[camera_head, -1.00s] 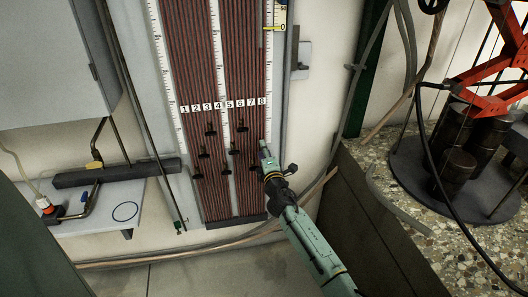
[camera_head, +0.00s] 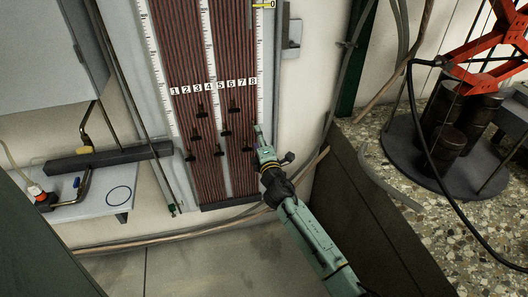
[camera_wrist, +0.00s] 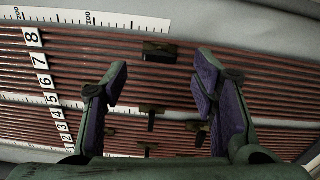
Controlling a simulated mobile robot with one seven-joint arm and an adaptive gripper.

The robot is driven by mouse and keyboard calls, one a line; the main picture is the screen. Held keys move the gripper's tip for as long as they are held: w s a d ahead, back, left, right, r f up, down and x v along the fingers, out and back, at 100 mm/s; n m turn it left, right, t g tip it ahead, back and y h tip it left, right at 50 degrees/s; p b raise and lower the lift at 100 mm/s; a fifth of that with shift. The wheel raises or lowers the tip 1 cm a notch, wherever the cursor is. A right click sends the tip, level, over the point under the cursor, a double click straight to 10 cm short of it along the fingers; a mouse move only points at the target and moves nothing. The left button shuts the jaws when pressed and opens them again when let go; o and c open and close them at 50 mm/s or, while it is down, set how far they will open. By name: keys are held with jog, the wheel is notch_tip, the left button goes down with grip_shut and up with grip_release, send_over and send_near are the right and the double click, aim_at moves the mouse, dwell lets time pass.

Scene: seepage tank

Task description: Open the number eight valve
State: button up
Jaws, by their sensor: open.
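The tube panel (camera_head: 190,50) carries number labels 1 to 8 in a row, with the label 8 (camera_head: 253,81) at the right; it also shows in the wrist view (camera_wrist: 31,36). Several black valves sit below the labels. The valve that appears to be number eight (camera_wrist: 160,52) is at the top of the wrist view, in line with label 8 and between my fingers. My gripper (camera_head: 260,134) is at the panel's right edge and hides that valve in the head view. In the wrist view my gripper (camera_wrist: 162,68) is open, with purple-padded fingers either side; no contact is visible.
Other valves (camera_head: 225,131) stand close to the left of my gripper. A grey wall box (camera_head: 292,38) is at the panel's upper right. A pebbled ledge (camera_head: 440,215) with a red stand (camera_head: 490,65) is at the right. A bench (camera_head: 105,195) is at the left.

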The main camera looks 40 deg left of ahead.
jog(key=v, duration=0.7)
jog(key=shift+s+d, duration=0.25)
jog(key=shift+d, duration=0.05)
